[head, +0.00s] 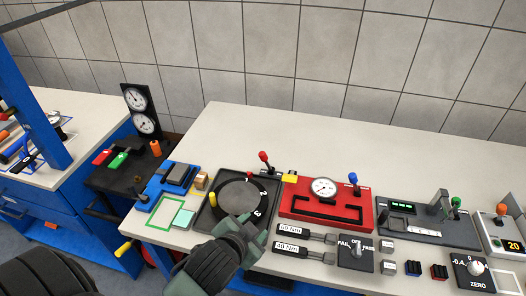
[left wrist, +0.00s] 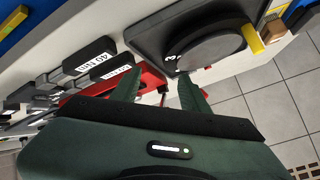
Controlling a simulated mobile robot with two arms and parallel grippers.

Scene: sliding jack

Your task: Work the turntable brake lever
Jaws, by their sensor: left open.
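The black turntable (head: 240,196) has a round dark disc with white numbers on a square base, on the pale bench. It also shows in the left wrist view (left wrist: 205,48). A red-knobbed lever (head: 263,157) stands behind the turntable's far right corner; I cannot tell for sure that it is the brake lever. My left gripper (head: 243,220) is over the turntable's front right part and hides some of it. My right gripper is not in view.
A red gauge fixture (head: 328,205) with a blue-knobbed lever (head: 353,179) stands to the right. Torque handles (head: 305,234) and a rotary switch box (head: 356,252) lie in front of it. A blue fixture (head: 169,186) is at left. The bench's back strip is clear.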

